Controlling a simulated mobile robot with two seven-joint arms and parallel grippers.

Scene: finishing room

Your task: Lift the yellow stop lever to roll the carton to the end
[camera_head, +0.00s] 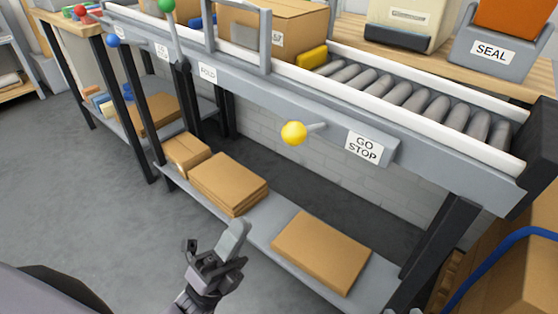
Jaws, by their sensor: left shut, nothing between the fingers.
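The yellow stop lever (294,133) is a short rod with a round yellow knob on the conveyor's front rail, beside a label reading GO STOP (364,147). The carton (290,22) is on the conveyor at the top of the view, cut off by the top edge. A yellow block (313,56) is at its right end. My left gripper (236,236) is shut and empty, well below and left of the knob and apart from it. It is in front of the lower shelf. My right gripper is not in view.
Bare conveyor rollers (405,92) run right of the carton to a dark end piece (535,150). Flat cardboard stacks (228,183) lie on the lower shelf (262,232). A lever with a green knob (167,6) stands further left. Floor at left is clear.

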